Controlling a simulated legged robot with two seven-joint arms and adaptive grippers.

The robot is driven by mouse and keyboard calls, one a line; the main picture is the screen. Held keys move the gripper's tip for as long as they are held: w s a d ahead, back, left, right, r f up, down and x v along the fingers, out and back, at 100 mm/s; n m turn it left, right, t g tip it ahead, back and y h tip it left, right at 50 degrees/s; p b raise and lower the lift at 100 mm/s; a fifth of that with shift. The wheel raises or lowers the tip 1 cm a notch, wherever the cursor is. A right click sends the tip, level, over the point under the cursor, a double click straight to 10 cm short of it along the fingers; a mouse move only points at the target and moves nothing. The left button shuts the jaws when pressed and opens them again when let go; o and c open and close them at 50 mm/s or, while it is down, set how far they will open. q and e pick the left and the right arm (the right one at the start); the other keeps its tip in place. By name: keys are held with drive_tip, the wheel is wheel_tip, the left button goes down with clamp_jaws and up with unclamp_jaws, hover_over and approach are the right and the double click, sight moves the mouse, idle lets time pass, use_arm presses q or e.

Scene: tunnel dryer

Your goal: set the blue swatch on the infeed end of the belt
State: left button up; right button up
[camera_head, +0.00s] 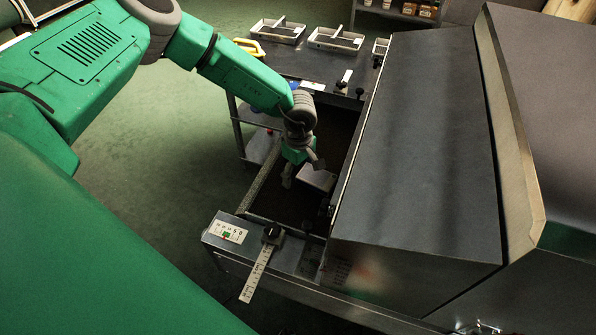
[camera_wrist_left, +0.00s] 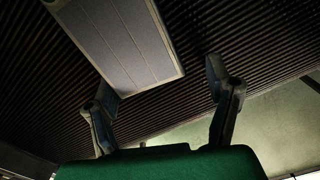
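A flat grey-blue framed rectangle (camera_head: 318,178), likely the swatch though its blue is faint, lies on the dark belt (camera_head: 334,125) near its infeed end. My left gripper (camera_head: 302,172) is low over the belt just left of it, fingers spread. In the left wrist view the rectangle (camera_wrist_left: 122,40) lies on the ribbed belt (camera_wrist_left: 200,25). The fingers of my left gripper (camera_wrist_left: 160,85) are wide apart with nothing clamped between them. One finger overlaps the rectangle's near corner; I cannot tell whether they touch. My right gripper is not in view.
The dryer's large dark hood (camera_head: 415,140) stands close to the right of the gripper. A ruler (camera_head: 256,275) and black knob (camera_head: 272,232) sit on the front rail. Behind, a table holds shallow trays (camera_head: 278,31), a yellow item (camera_head: 250,46) and small blue-and-white pieces (camera_head: 312,86).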

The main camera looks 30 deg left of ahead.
sight(305, 173)
use_arm(q)
drive_tip(key=r, duration=0.1)
drive_tip(key=d+r, duration=0.1)
drive_tip(key=r, duration=0.1)
drive_tip(key=d+r, duration=0.1)
drive_tip(key=r, duration=0.1)
drive_tip(key=shift+w+r, duration=0.15)
drive_tip(key=shift+r, duration=0.05)
wheel_tip(305, 173, up, 7)
drive_tip(key=shift+a+r, duration=0.2)
drive_tip(key=shift+a, duration=0.1)
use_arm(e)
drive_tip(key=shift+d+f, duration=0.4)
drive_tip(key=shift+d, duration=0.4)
